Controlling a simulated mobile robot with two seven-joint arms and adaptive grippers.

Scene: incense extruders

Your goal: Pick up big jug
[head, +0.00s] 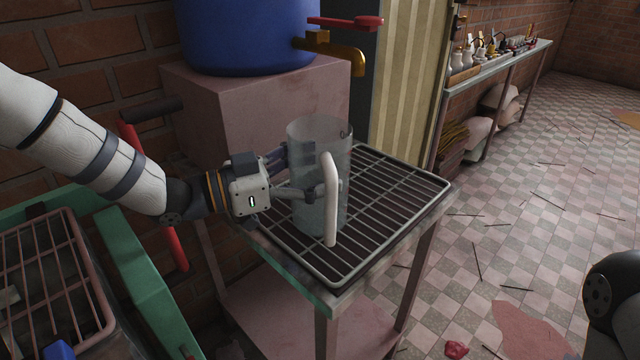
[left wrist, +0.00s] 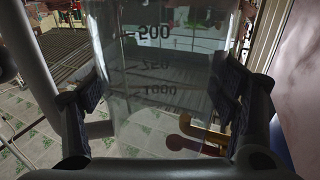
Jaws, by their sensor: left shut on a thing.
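The big jug (head: 318,215) is a clear, tall cylinder with a white handle (head: 330,200) on the side facing the head camera. It is upright at the metal rack (head: 390,225); I cannot tell whether its base touches the bars. My left gripper (head: 302,175) comes from the left and is shut around the jug's body. In the left wrist view the jug (left wrist: 160,75) fills the space between the fingers (left wrist: 155,110), and its volume marks appear upside down. My right gripper is not in view; only a dark part of my arm shows at the right edge.
A blue barrel (head: 245,35) with a brass tap (head: 345,50) stands on a pinkish block (head: 255,105) behind the jug. A green-framed rack (head: 135,265) is at lower left. A long shelf (head: 500,65) with small items is at the back right. The tiled floor (head: 520,190) is mostly open.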

